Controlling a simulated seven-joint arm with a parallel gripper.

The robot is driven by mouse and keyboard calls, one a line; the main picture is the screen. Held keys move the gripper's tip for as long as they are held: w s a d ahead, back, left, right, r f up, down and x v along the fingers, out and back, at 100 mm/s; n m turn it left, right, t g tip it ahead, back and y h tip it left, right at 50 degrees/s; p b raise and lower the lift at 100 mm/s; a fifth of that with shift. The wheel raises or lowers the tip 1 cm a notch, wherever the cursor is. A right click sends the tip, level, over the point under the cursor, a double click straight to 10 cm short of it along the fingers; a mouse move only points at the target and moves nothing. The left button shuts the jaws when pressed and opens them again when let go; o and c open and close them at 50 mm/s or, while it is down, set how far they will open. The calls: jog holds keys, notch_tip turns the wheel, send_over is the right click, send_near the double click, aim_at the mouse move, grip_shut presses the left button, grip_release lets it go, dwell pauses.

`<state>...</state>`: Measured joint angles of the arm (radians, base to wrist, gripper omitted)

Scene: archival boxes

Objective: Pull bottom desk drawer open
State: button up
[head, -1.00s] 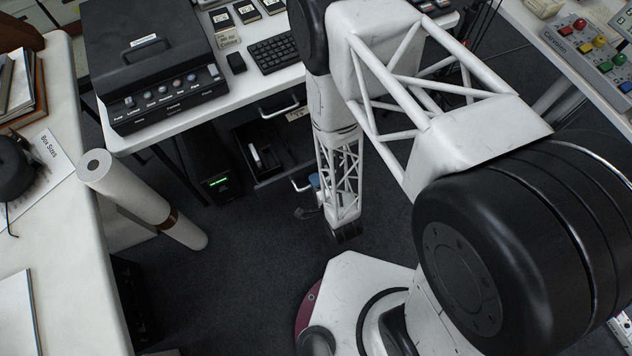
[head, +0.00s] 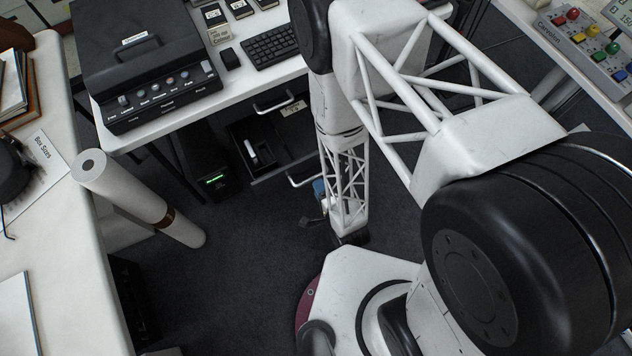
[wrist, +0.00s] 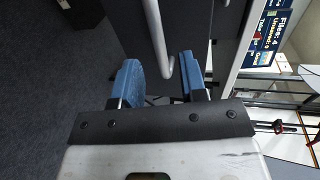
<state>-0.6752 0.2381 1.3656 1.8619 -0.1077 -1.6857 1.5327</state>
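The lower desk drawer (head: 265,179) stands pulled out below the white desk top, and I can see down into it. Small dark and pale items lie inside. Its silver bar handle (head: 300,183) is on the front face. My gripper (head: 320,192), with blue finger pads, is low beside the handle's right end, partly hidden by my forearm. In the wrist view my gripper (wrist: 160,70) is open, and the bar handle (wrist: 156,35) shows just beyond and between the two fingers. I see no finger closed on it. Whether they touch is unclear.
An upper drawer handle (head: 273,107) sits above, on a shut drawer. A black computer unit (head: 212,170) with a green light stands left of the drawers. A white paper roll (head: 135,200) leans further left. Dark carpet (head: 235,255) in front is clear.

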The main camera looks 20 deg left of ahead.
aim_at(313, 178)
jog(key=shift+f+v, duration=0.2)
jog(key=shift+v, duration=1.5)
jog(key=shift+s, duration=0.15)
jog(key=shift+a, duration=0.1)
jog(key=shift+x, duration=4.3)
jog(key=shift+r, duration=0.2)
jog(key=shift+r, duration=0.1)
